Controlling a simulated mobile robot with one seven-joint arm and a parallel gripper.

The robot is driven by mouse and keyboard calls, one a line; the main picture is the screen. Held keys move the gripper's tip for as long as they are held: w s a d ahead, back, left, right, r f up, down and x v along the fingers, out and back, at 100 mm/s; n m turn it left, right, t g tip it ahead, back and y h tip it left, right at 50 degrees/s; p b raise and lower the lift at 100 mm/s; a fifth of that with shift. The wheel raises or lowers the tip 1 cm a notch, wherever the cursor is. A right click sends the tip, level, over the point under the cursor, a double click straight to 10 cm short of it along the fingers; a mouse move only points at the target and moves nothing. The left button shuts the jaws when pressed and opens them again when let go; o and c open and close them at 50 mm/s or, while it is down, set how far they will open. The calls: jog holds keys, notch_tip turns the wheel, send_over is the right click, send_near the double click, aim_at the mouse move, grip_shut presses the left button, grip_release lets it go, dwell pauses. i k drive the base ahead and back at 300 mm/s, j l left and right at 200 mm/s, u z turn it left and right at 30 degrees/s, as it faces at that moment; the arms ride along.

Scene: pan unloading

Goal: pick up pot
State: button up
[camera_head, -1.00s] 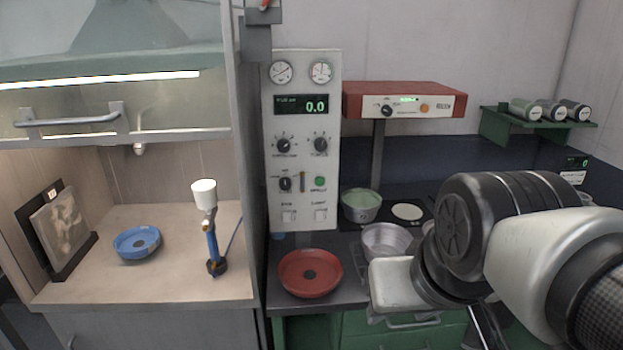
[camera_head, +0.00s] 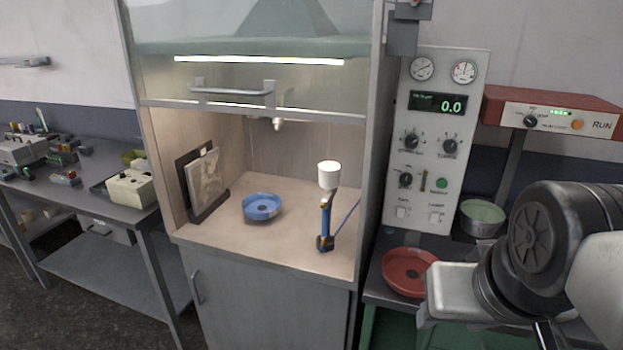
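A round pot (camera_head: 482,219) with grey sides and a pale green inside stands on the dark counter at the right, behind my arm. My gripper (camera_head: 454,292) shows at the lower right as a white block at the end of my black and white arm. It is in front of the pot and lower in the picture. Its fingers cannot be made out, so I cannot tell whether they are open or hold anything. The counter right of the pot is largely hidden by my arm.
A red dish (camera_head: 408,272) lies left of my gripper. A blue dish (camera_head: 262,207) and a blue stand with a white cup (camera_head: 329,176) are in the hood (camera_head: 205,238). A grey control panel (camera_head: 436,140) rises behind the red dish. A cluttered side table (camera_head: 95,180) stands left.

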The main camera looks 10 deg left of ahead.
aim_at(482, 219)
jog(key=u, duration=0.85)
jog(key=z, duration=1.55)
